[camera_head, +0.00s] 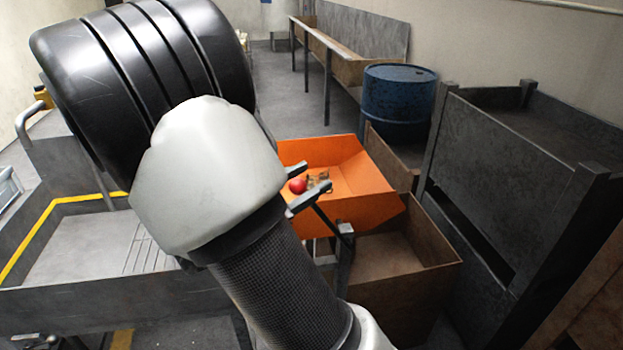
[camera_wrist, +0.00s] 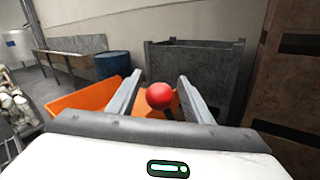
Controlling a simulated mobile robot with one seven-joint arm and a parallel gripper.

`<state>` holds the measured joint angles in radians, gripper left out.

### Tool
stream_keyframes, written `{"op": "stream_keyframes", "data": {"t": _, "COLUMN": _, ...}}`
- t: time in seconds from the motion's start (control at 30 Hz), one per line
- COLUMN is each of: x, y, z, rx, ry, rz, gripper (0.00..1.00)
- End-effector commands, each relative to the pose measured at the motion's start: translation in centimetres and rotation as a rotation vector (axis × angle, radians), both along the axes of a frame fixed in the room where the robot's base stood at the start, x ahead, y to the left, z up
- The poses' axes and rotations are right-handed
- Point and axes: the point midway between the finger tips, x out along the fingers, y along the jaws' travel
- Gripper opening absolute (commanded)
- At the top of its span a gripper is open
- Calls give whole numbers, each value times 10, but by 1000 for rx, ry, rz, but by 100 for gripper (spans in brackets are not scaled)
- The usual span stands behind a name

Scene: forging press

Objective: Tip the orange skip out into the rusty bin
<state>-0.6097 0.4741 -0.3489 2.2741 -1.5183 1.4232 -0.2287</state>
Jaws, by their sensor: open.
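The orange skip (camera_head: 362,178) sits upright on a stand in the middle of the head view, with a few small pieces inside. It also shows in the wrist view (camera_wrist: 85,98), partly behind my gripper. A red ball knob (camera_wrist: 159,96) on a dark lever lies between my open fingers; it also shows in the head view (camera_head: 297,186). My gripper (camera_head: 317,175) is open, its fingers on either side of the knob; I cannot tell whether they touch it. The rusty bin (camera_head: 438,240) stands below and right of the skip, its visible inside bare.
A dark steel crate (camera_head: 510,150) stands close to the right of the bin. A blue drum (camera_head: 398,100) stands behind the skip. A long rusty trough (camera_head: 335,50) runs along the back wall. A grey bench (camera_head: 90,255) is at the left.

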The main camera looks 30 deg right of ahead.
Motion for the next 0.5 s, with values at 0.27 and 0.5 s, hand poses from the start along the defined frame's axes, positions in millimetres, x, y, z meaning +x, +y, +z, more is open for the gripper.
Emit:
{"op": "stream_keyframes", "data": {"t": 0.27, "x": 4, "y": -14, "z": 0, "rx": 0, "ry": 0, "rz": -1, "gripper": 46}}
{"op": "stream_keyframes", "data": {"t": 0.5, "x": 4, "y": -14, "z": 0, "rx": 1, "ry": -1, "rz": 0, "gripper": 37}}
